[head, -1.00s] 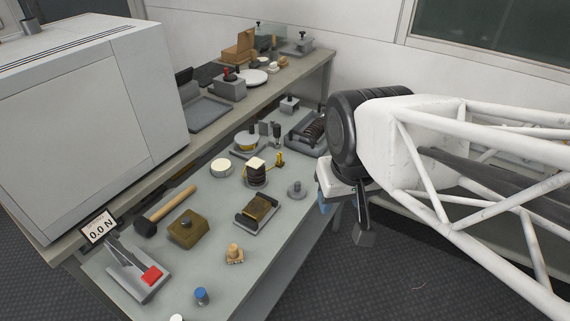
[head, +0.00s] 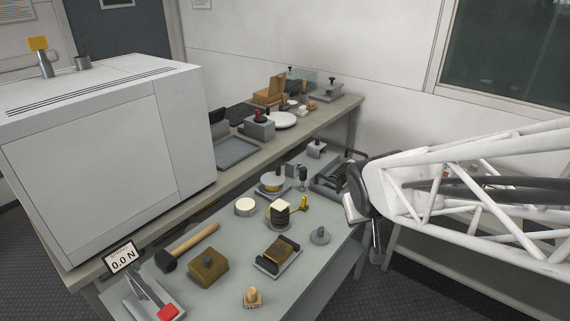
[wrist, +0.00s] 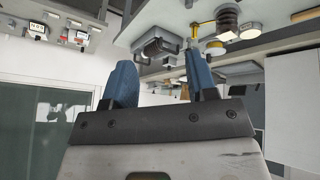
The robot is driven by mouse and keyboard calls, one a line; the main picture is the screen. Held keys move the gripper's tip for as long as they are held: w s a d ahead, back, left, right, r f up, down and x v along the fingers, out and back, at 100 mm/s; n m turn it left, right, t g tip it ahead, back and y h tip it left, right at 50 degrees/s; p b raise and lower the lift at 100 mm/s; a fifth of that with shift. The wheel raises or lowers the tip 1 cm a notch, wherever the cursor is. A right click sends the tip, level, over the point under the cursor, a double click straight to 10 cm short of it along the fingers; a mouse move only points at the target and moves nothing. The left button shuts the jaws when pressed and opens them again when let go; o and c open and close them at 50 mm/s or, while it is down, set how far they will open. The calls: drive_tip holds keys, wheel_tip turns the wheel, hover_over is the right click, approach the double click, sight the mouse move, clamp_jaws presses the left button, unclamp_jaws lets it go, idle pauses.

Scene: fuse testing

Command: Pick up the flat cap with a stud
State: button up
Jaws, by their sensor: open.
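A flat grey round cap with a short stud on top (head: 320,236) lies near the right edge of the lower grey bench in the head view. It fits the flat cap with a stud. My gripper (head: 376,248) is beyond the bench's right edge, to the right of the cap and apart from it. Its fingertips are hard to make out there. In the wrist view, my gripper (wrist: 158,62) shows two blue fingers spread apart with nothing held between them. I cannot pick out the cap in the wrist view.
Left of the cap are a brass block in a grey cradle (head: 277,256), a dark ribbed stack (head: 279,216) and a cream disc (head: 245,207). A wooden peg piece (head: 252,298), a mallet (head: 193,245) and a force gauge (head: 121,258) are further left. Bare bench surrounds the cap.

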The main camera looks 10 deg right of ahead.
drive_tip(key=w+d+f+n+t+y, duration=0.1)
drive_tip(key=w+d+f+n+t, duration=0.25)
drive_tip(key=w+f, duration=0.8)
drive_tip(key=t+y, duration=0.2)
drive_tip(key=y, duration=0.1)
approach(323, 229)
drive_tip(key=w+d+r, duration=0.3)
drive_tip(key=w+r, duration=0.1)
drive_tip(key=f+n+y, duration=0.1)
drive_tip(key=f, duration=0.2)
drive_tip(key=a+f+n+y, duration=0.1)
drive_tip(key=f+y, duration=0.1)
drive_tip(key=f, duration=0.1)
drive_tip(key=shift+w+a, duration=0.1)
drive_tip(key=shift+a, duration=0.1)
drive_tip(key=shift+a+f+t+y, duration=0.25)
drive_tip(key=shift+a+f+y, duration=0.05)
drive_tip(key=shift+f+y, duration=0.45)
drive_tip(key=shift+x, duration=1.15)
drive_tip(key=shift+a, duration=0.15)
drive_tip(key=shift+x, duration=2.55)
